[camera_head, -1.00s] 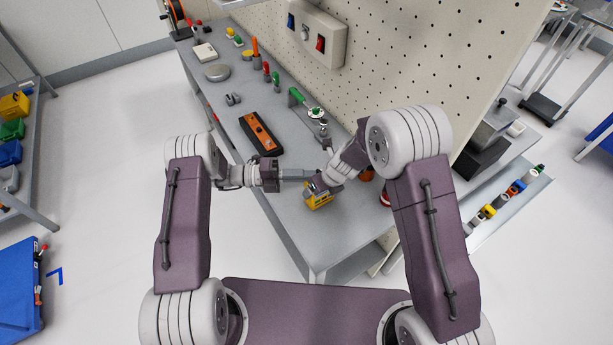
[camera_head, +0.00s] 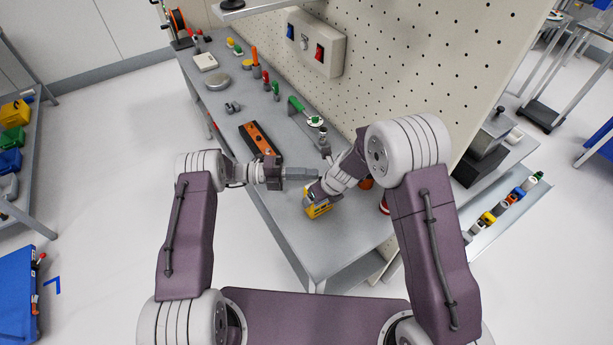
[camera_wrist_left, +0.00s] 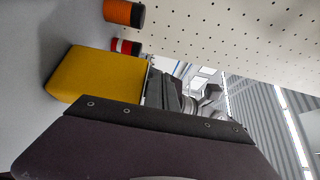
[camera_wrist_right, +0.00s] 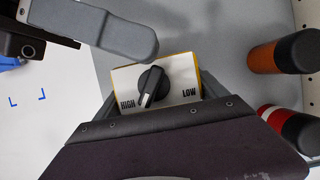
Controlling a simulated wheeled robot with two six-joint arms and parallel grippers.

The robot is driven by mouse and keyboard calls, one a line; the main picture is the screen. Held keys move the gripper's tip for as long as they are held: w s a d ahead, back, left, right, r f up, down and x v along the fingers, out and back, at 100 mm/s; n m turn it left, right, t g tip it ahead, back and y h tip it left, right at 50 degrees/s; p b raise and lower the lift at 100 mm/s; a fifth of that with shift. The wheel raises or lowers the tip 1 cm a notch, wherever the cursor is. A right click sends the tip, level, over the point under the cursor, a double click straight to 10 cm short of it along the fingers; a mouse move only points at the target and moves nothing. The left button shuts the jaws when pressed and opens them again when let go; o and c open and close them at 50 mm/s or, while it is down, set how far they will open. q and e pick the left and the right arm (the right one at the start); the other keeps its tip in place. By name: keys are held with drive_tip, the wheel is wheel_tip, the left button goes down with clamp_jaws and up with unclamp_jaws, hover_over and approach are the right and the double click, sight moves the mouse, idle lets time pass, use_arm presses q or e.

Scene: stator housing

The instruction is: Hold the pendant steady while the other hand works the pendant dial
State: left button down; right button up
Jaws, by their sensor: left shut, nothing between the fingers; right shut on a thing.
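The yellow pendant (camera_head: 318,210) sits at the near part of the workbench. In the right wrist view its white face carries a black dial (camera_wrist_right: 153,87) between the words HIGH and LOW, with the pointer toward the lower left, near HIGH. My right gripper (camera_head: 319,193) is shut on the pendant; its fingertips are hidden. My left gripper (camera_head: 315,174) is shut and empty, just beyond the pendant in the head view. Its grey fingers (camera_wrist_right: 130,37) show beside the dial at upper left, apart from it. The yellow body (camera_wrist_left: 100,74) also shows in the left wrist view.
An orange-and-black box (camera_head: 261,141) lies on the workbench (camera_head: 300,250) beyond my left wrist. An orange cylinder (camera_wrist_right: 275,57) and a red-and-white one (camera_wrist_right: 292,128) stand close to the pendant. A pegboard (camera_head: 420,60) rises along the bench's right side.

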use_arm(q)
drive_tip(key=shift+w+d+m+g, duration=0.15)
drive_tip(key=shift+m+g, duration=0.15)
drive_tip(key=shift+g, duration=0.2)
drive_tip(key=shift+w+d+m+g, duration=0.15)
drive_tip(key=shift+m+g, duration=0.15)
drive_tip(key=shift+g, duration=0.2)
drive_tip(key=a, duration=0.7)
drive_tip(key=shift+w+a, duration=0.25)
